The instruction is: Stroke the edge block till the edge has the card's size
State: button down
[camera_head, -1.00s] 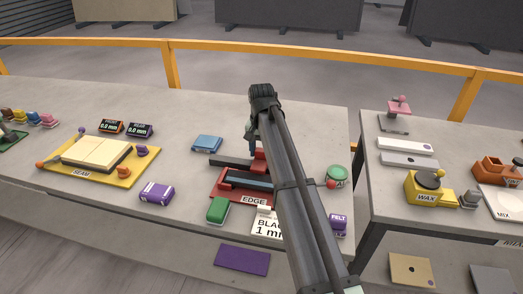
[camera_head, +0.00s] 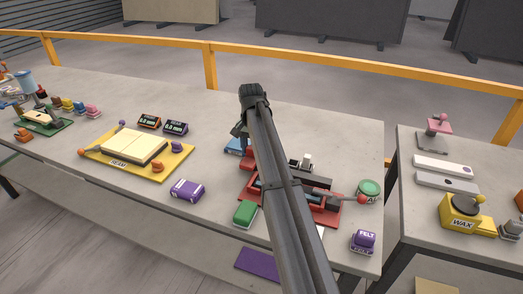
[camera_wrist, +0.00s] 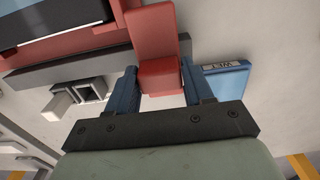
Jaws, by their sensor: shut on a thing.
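The EDGE fixture (camera_head: 328,218) is a red base with a dark slab across it, at the middle right of the bench in the head view. My arm covers its middle and most of the white card (camera_head: 320,232); the card's print cannot be read. In the wrist view my gripper (camera_wrist: 158,88) has its two blue fingers on either side of a red block (camera_wrist: 157,76), shut on it. A red upright (camera_wrist: 150,30) joins this block.
A blue pad marked WET (camera_wrist: 225,80) lies right beside the fingers. A grey bar (camera_wrist: 70,68) and a small clamp-like part (camera_wrist: 92,91) lie left. A green block (camera_head: 245,213), purple FELT block (camera_head: 363,241) and green tin (camera_head: 369,189) stand around the fixture.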

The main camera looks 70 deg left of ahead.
jog(key=shift+s+a, duration=0.2)
jog(key=shift+a, duration=0.1)
jog(key=c, duration=0.5)
grip_release()
jog(key=shift+d, duration=0.1)
jog(key=shift+r, duration=0.25)
notch_tip(320, 180, up, 13)
jog(key=shift+r, duration=0.2)
jog(key=f, duration=1.4)
jog(key=shift+w+d, duration=0.2)
